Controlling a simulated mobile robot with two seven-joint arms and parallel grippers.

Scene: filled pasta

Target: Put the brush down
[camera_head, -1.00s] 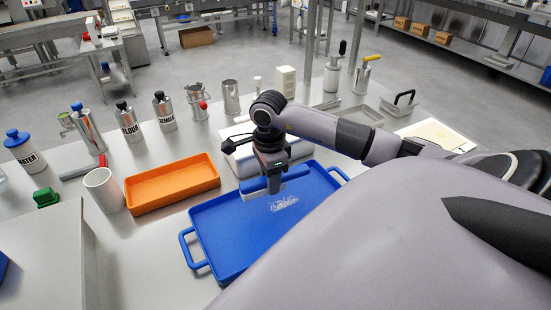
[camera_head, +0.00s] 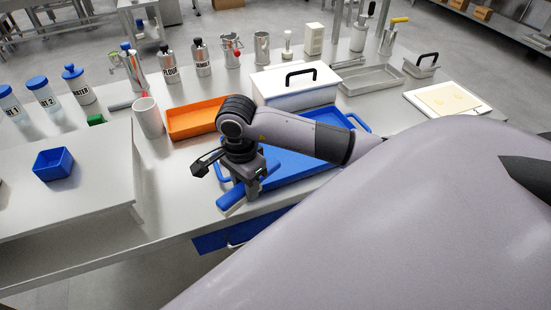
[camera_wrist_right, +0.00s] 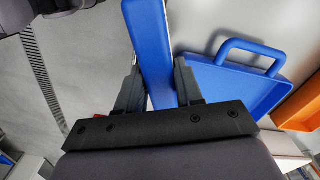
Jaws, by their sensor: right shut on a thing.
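The brush (camera_head: 236,198) has a blue back and a pale lower edge. My right gripper (camera_head: 253,178) is shut on it and holds it near the table's front edge, at the left end of the blue tray (camera_head: 292,163). In the right wrist view the brush (camera_wrist_right: 150,45) stands between the two fingers of the gripper (camera_wrist_right: 158,88), with the tray (camera_wrist_right: 238,88) beside it on the right. I cannot tell whether the brush touches the tabletop. My arm hides part of the tray. My left gripper is not in view.
An orange tray (camera_head: 192,122) and a white cup (camera_head: 148,118) stand behind the brush. A white lidded box (camera_head: 292,88) stands behind the blue tray. Bare tabletop (camera_head: 172,195) lies to the left. A raised surface with a blue container (camera_head: 53,165) is farther left.

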